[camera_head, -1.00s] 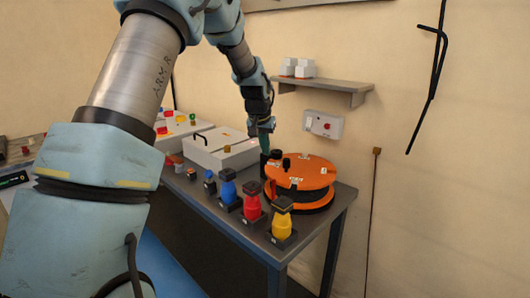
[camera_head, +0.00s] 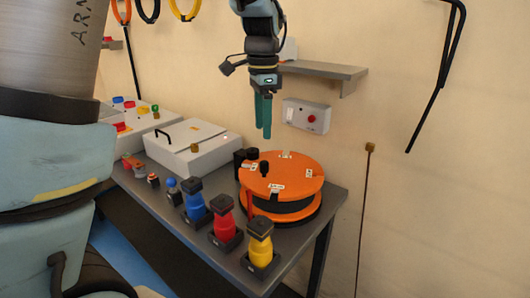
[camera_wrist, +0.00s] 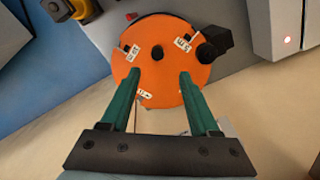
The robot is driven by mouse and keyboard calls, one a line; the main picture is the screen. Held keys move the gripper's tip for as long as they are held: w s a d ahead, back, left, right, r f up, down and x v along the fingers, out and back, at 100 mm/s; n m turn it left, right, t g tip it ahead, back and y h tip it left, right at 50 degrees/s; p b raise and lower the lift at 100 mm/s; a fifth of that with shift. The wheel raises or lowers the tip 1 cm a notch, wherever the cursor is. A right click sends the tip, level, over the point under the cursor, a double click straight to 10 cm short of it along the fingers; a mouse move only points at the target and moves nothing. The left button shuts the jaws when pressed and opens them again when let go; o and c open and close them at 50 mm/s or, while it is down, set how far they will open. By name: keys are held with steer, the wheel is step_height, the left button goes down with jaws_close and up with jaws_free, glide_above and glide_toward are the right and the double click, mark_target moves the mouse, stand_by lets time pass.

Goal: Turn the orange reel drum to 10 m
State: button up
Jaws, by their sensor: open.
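The orange reel drum (camera_head: 290,175) lies flat near the right end of the grey table, with a black core under its orange top. White labels sit around its top, too small to read surely. A black knob (camera_head: 264,168) stands up from the top, and a black block (camera_head: 246,156) is at its back left edge. My gripper (camera_head: 264,136) is above the drum, pointing down, with green fingers apart and empty.
Blue (camera_head: 194,207), red (camera_head: 224,229) and yellow (camera_head: 260,250) bottle-shaped items stand in holders along the table's front edge. A white box (camera_head: 195,148) with a black handle is left of the drum. A wall box with a red button (camera_head: 306,117) and a shelf (camera_head: 318,69) are behind.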

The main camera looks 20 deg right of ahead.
mark_target(264, 162)
steer(key=shift+m, duration=0.4)
step_height(264, 162, down, 11)
steer(key=p, duration=0.2)
steer(key=shift+s+d+r+p, duration=0.1)
steer(key=shift+r+p, duration=0.1)
steer(key=shift+p, duration=0.1)
jaws_close()
stand_by(1.0)
